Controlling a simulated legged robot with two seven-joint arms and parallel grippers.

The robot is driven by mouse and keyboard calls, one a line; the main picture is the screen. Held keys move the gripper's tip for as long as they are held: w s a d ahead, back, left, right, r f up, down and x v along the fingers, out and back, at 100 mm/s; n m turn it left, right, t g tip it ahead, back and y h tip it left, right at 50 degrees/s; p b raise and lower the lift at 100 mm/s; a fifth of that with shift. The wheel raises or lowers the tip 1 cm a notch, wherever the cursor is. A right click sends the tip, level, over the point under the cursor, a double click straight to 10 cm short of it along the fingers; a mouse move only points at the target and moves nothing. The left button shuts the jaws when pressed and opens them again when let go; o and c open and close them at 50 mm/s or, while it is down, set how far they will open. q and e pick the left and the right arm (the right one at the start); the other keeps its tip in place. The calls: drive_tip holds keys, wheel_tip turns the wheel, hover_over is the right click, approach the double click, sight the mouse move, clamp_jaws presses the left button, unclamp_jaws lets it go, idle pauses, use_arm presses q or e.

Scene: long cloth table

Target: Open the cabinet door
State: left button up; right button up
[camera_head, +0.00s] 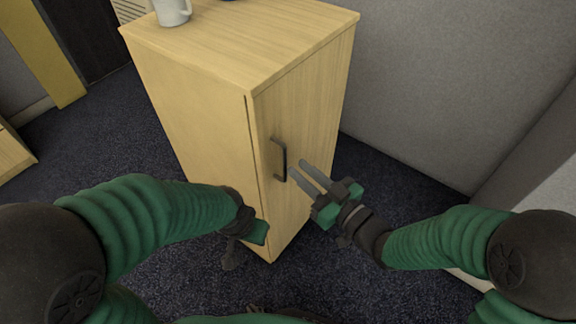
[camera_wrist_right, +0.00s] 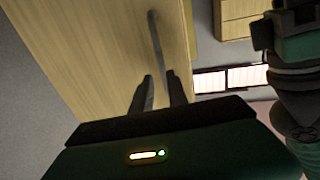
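A light wood cabinet (camera_head: 195,100) stands in the middle of the head view. Its door (camera_head: 312,95) is on the right-hand face and looks closed. A dark vertical bar handle (camera_head: 279,160) sits near the door's left edge. My right gripper (camera_head: 297,168) is just right of the handle's lower end, its two fingers apart and pointing at it. In the right wrist view the handle (camera_wrist_right: 156,50) runs down toward the gap between the fingers (camera_wrist_right: 161,88); I cannot tell whether they touch it. My left gripper (camera_head: 252,238) is low before the cabinet's left face, its fingers not clearly seen.
A white mug (camera_head: 172,12) stands on the cabinet top at the back left. A grey partition wall (camera_head: 430,80) rises behind and to the right. Dark carpet (camera_head: 120,140) is clear left of the cabinet. Another wooden unit (camera_head: 12,155) shows at the far left.

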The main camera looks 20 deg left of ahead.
sight(286, 161)
drive_tip(key=x, duration=0.4)
drive_tip(key=b+x, duration=0.1)
drive_tip(key=x, duration=0.1)
drive_tip(key=shift+s+a+f, duration=0.1)
drive_tip(key=shift+s+a, duration=0.1)
drive_tip(key=shift+s, duration=0.1)
drive_tip(key=shift+d, duration=0.3)
drive_tip(key=shift+c, duration=0.2)
drive_tip(key=shift+a, duration=0.1)
clamp_jaws()
idle(0.4)
